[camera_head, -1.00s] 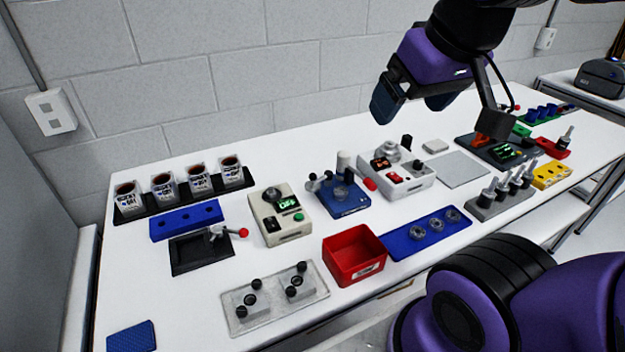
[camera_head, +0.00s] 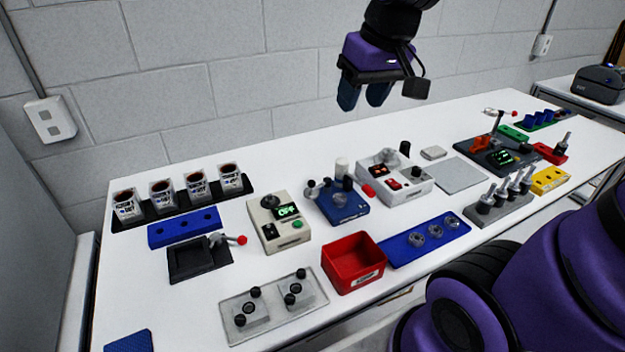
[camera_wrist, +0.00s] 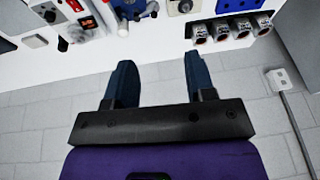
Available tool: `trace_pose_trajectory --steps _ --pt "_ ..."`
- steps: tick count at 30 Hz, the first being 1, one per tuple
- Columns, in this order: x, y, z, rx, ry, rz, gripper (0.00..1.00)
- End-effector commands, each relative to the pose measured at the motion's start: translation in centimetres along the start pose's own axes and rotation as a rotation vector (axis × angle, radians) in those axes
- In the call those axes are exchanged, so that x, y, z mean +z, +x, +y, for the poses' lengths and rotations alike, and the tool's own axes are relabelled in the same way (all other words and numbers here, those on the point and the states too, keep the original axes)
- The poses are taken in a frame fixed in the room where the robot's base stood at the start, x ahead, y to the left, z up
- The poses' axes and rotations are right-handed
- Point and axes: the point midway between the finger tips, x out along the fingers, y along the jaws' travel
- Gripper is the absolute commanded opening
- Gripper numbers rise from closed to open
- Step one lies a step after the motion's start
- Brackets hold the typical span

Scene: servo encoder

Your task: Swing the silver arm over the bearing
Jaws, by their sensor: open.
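A blue fixture (camera_head: 345,207) stands mid-table. A silver arm (camera_head: 318,188) with dark knobs sits at its left, and a red-tipped handle (camera_head: 368,190) at its right. A dark, short cylinder (camera_head: 348,183) shows over its middle; I cannot make out whether a bearing is seated there. Several loose ring-shaped bearings (camera_head: 417,238) lie on a blue tray (camera_head: 395,255). My gripper (camera_head: 362,98) hangs above and behind the fixture, near the wall, fingers pointing down, open and empty. In the wrist view its two fingers (camera_wrist: 160,62) are spread, with the fixture partly cut off at the top.
A white cylinder (camera_head: 342,168) stands just behind the fixture. A beige switch box (camera_head: 278,222) is to its left, a grey box (camera_head: 396,178) to its right. A red bin (camera_head: 352,265) is in front. The table's back strip by the wall is clear.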

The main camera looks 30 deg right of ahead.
Motion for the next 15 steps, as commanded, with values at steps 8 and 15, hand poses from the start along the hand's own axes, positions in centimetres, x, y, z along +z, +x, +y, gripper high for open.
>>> trace_pose_trajectory --steps 8,15 --pt "-5.6 6.0 1.2 -0.046 -0.001 -0.104 0.5" --pt "-9.3 12.3 2.5 -0.08 0.003 -0.184 0.5"
